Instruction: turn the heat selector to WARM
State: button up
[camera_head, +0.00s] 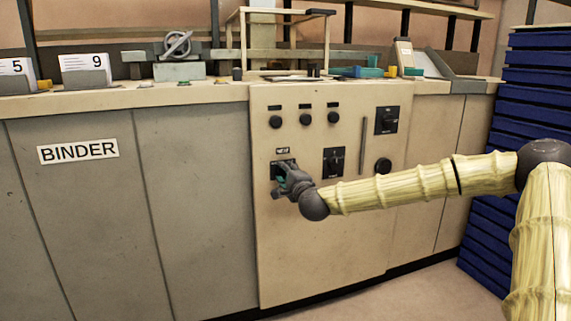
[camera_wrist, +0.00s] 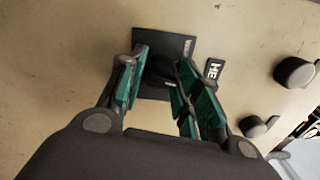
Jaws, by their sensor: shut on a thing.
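The heat selector (camera_wrist: 161,66) is a dark knob on a black square plate (camera_wrist: 178,47) on the cream panel. A label beginning "HE" (camera_wrist: 213,69) is beside the plate in the wrist view. My gripper (camera_wrist: 158,82) has its green-padded fingers on either side of the knob and is shut on it. In the head view my gripper (camera_head: 283,180) reaches the panel from the right and covers most of the selector. The knob's pointer and the WARM mark cannot be made out.
The cream panel (camera_head: 330,235) also carries several round knobs (camera_head: 305,119), a dark switch plate (camera_head: 333,161), another at upper right (camera_head: 387,120) and a vertical bar handle (camera_head: 363,145). Blue stacked trays (camera_head: 535,105) stand at right. Grey cabinets, one marked BINDER (camera_head: 78,151), are at left.

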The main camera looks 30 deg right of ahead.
jog(key=shift+f+n+p, duration=0.15)
jog(key=shift+n+p, duration=4.65)
jog(key=shift+n, duration=0.1)
jog(key=o, duration=1)
jog(key=shift+s, duration=0.1)
jog(key=v, duration=1.1)
jog(key=shift+s+a, duration=0.15)
jog(key=shift+s, duration=0.25)
